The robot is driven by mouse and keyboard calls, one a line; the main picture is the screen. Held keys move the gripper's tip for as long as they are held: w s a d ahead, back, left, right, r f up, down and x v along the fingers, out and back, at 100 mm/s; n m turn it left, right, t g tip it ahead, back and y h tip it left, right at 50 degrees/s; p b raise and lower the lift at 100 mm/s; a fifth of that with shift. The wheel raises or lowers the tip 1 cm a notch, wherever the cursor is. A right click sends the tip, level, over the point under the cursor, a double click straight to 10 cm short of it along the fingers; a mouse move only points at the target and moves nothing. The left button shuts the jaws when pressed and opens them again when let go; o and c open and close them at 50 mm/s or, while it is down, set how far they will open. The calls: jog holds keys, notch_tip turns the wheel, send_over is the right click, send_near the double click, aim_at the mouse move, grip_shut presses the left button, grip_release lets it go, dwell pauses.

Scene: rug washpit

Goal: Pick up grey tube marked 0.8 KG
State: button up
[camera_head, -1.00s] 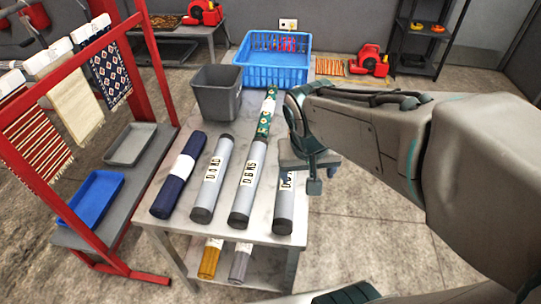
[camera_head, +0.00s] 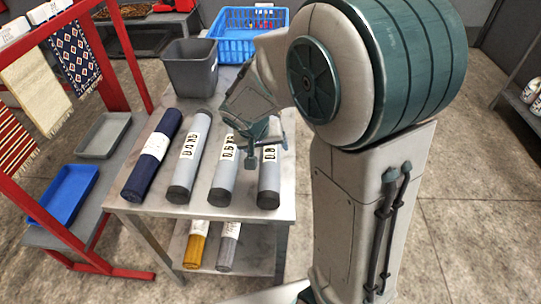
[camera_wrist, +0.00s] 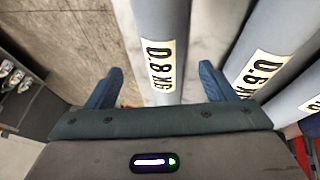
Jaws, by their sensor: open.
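The grey tube marked 0.8 KG (camera_head: 269,181) lies on the table, rightmost in its row, with a dark end cap toward the front. My gripper (camera_head: 262,143) is over its label end and partly hides the label and the far part of the tube. In the wrist view the 0.8 KG tube (camera_wrist: 160,25) runs between the two spread fingers of my open gripper (camera_wrist: 162,86), with clear space on both sides. The tube marked 0.6 KG (camera_head: 226,180) lies just left of it; it also shows in the wrist view (camera_wrist: 278,40), near the right finger.
A 0.4 KG tube (camera_head: 192,160) and a navy roll (camera_head: 150,160) lie further left on the grey table (camera_head: 150,218). A grey bin (camera_head: 190,70) and blue basket (camera_head: 232,45) stand behind. Two rolls lie on the lower shelf (camera_head: 258,250). A red rack is at left.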

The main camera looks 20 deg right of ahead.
aim_at(268, 151)
jog(key=shift+w+a+x, duration=0.1)
jog(key=shift+x, duration=1.3)
jog(key=shift+w+a+x, duration=0.1)
jog(key=shift+a+x, duration=0.05)
jog(key=shift+x, duration=1.2)
jog(key=shift+r, duration=0.1)
grip_shut()
